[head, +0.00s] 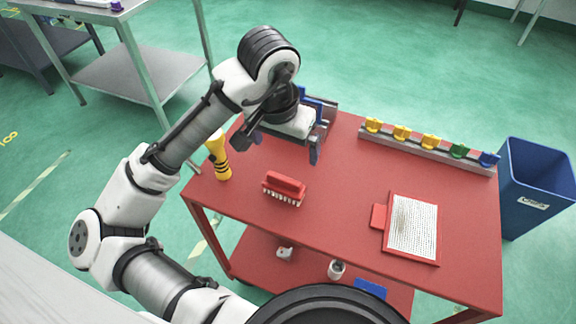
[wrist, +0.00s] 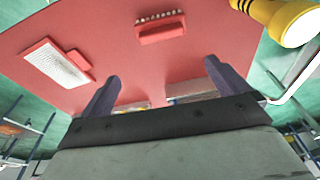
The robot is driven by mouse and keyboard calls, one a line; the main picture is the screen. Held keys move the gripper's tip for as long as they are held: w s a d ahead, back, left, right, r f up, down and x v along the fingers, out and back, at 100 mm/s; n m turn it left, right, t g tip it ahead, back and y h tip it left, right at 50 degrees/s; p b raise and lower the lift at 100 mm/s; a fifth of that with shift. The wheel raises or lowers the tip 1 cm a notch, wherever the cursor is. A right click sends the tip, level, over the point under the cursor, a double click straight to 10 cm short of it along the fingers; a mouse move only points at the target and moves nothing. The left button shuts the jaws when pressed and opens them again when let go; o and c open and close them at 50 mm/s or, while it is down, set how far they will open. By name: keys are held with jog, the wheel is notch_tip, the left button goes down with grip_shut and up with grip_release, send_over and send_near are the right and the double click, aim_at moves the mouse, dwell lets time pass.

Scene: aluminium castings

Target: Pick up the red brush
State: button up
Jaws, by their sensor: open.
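The red brush (head: 284,187) lies on the red cart top (head: 345,170), left of its middle near the front edge, with its pale bristles facing the front. It also shows in the wrist view (wrist: 160,30), near the top, beyond and between the fingertips. My gripper (head: 285,150) is above the cart's back left part, behind the brush and apart from it. In the wrist view my gripper (wrist: 162,75) shows two dark fingers spread wide with nothing between them. In the head view the arm hides part of the cart's back left corner.
A yellow and black flashlight (head: 218,158) stands left of the brush. A grey and blue fixture (head: 325,115) is behind. A red-framed white pad (head: 412,227) lies right. A rail with coloured clips (head: 430,146) lines the back edge. A blue bin (head: 537,185) stands right. The cart's middle is clear.

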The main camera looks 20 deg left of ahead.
aim_at(284, 178)
jog(key=shift+g, duration=0.3)
notch_tip(284, 178, down, 8)
jog(key=shift+w+a+f, duration=0.1)
jog(key=shift+w, duration=0.05)
jog(key=shift+w+a+f+p, duration=0.1)
jog(key=shift+f+p, duration=0.1)
jog(key=shift+f, duration=0.8)
jog(key=shift+w+d+f+p, duration=0.1)
jog(key=shift+f+p, duration=0.1)
jog(key=shift+f, duration=0.75)
jog(key=shift+w+a+f+p, duration=0.1)
jog(key=shift+f+p, duration=0.1)
jog(key=shift+f, duration=0.8)
jog(key=c, duration=0.7)
